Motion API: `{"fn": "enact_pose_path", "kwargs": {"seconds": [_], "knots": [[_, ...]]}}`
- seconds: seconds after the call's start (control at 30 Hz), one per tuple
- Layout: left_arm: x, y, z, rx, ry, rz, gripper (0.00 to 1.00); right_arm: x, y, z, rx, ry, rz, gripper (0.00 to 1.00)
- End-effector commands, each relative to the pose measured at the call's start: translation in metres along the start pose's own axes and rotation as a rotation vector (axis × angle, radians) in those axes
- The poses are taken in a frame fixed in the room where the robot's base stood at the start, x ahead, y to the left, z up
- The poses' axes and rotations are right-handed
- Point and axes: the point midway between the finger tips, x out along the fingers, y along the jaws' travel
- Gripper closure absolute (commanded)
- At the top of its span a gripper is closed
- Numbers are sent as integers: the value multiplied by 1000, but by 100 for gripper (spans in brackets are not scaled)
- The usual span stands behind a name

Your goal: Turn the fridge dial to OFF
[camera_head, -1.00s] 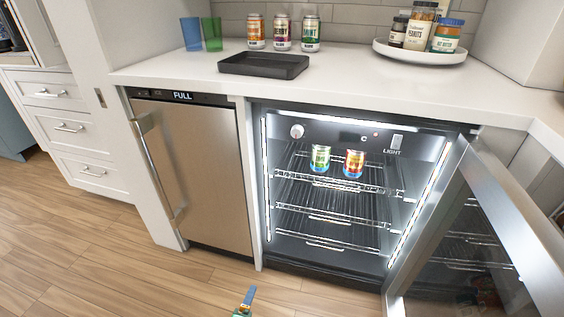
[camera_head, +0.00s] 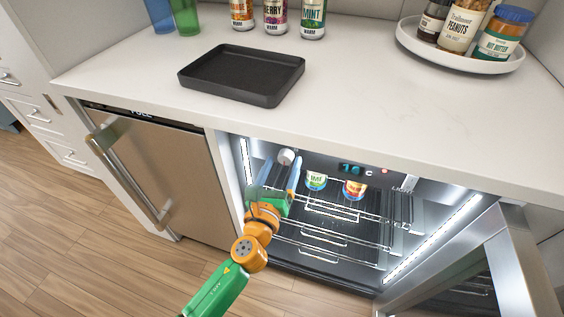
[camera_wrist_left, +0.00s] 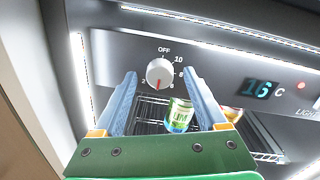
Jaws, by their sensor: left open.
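The fridge dial (camera_head: 286,156) is a round, light knob at the upper left inside the open fridge. In the left wrist view the dial (camera_wrist_left: 159,72) has OFF printed above it and numbers around it. Its red mark points down, away from OFF. My left gripper (camera_head: 279,172) is open at the fridge opening, in front of and just below the dial. In the left wrist view its two blue fingers stand on either side of the dial; I cannot tell whether they touch it. My right gripper is not in view.
Two cans, one green (camera_head: 316,180) and one orange (camera_head: 354,189), stand on the fridge's top rack. A lit display (camera_wrist_left: 264,90) sits right of the dial. The open glass door (camera_head: 490,265) is at the right. A black tray (camera_head: 240,77) lies on the counter.

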Motion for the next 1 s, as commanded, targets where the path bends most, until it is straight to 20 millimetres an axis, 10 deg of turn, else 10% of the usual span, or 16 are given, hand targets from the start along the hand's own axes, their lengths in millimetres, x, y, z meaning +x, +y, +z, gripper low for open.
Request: {"fn": "enact_pose_path", "kwargs": {"seconds": [0.27, 0.57, 1.0], "knots": [[6, 0, 0, -2, 1, 1, 25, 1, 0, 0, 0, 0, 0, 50], [5, 0, 0, -2, 1, 1, 100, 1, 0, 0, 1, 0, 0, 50], [5, 1, 1, -107, 5, 3, 100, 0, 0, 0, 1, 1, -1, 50]]}}
